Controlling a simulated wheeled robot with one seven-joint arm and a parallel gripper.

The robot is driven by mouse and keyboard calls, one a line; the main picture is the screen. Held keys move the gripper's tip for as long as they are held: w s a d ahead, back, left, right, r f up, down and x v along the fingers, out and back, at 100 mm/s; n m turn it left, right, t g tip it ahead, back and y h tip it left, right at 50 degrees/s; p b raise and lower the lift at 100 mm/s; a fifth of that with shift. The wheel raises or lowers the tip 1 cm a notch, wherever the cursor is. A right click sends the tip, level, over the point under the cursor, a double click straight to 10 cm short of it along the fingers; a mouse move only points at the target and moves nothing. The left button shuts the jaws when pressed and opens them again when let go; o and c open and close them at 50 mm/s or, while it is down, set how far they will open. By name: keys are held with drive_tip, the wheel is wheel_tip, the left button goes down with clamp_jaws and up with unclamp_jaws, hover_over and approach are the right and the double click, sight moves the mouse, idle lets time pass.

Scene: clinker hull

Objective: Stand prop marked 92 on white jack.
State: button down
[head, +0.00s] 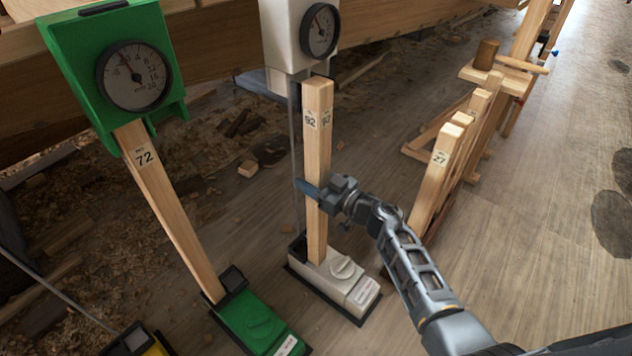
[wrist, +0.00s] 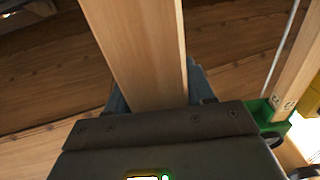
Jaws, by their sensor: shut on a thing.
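The prop marked 92 (head: 317,150) is a pale square wooden post, standing close to upright. My gripper (head: 316,195) is shut on its lower middle; the post also fills the middle of the wrist view (wrist: 140,45). The white jack has a grey-white base (head: 336,277) on the floor and a white head with a round dial (head: 288,35) above. The prop's foot meets the back part of the base, beside a thin rod. The foot's exact seating is partly hidden.
A green jack (head: 258,322) with a green dial head (head: 105,65) holds the prop marked 72 (head: 170,205) at left. A yellow base (head: 148,343) shows at bottom left. A rack with the prop marked 27 (head: 437,170) stands at right.

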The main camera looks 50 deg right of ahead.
drive_tip(key=w, duration=0.6)
drive_tip(key=shift+w+b, duration=0.3)
idle(0.4)
drive_tip(key=shift+a, duration=0.1)
drive_tip(key=shift+f, duration=0.4)
idle(0.6)
drive_tip(key=shift+w, duration=0.15)
idle(1.1)
drive_tip(key=shift+c, duration=1.7)
unclamp_jaws()
drive_tip(key=shift+f, duration=0.15)
drive_tip(key=s+p, duration=0.3)
drive_tip(key=s, duration=0.5)
